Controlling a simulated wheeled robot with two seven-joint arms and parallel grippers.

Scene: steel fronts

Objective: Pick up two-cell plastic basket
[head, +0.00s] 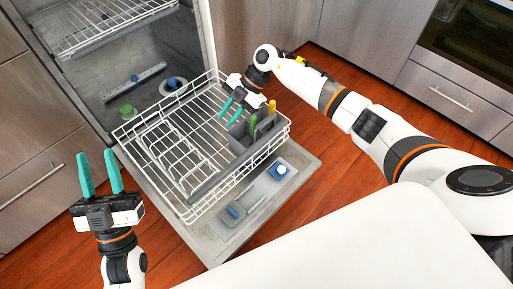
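The two-cell plastic basket (241,142) is dark grey and stands at the right side of the pulled-out white wire dishwasher rack (140,181). Items with green and yellow handles stand upright in it. My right gripper (230,114) is over the rack, just behind and left of the basket. Its teal fingers are apart, and I see nothing between them. I cannot tell whether a finger touches the basket. My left gripper (99,172) is at the left, outside the rack. Its teal fingers point up, apart and empty.
The open dishwasher door (222,229) lies under the rack, with a dispenser and blue caps on it. An upper rack (110,22) is inside the machine. A white surface (340,245) fills the lower right. Wooden floor is clear right of the door.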

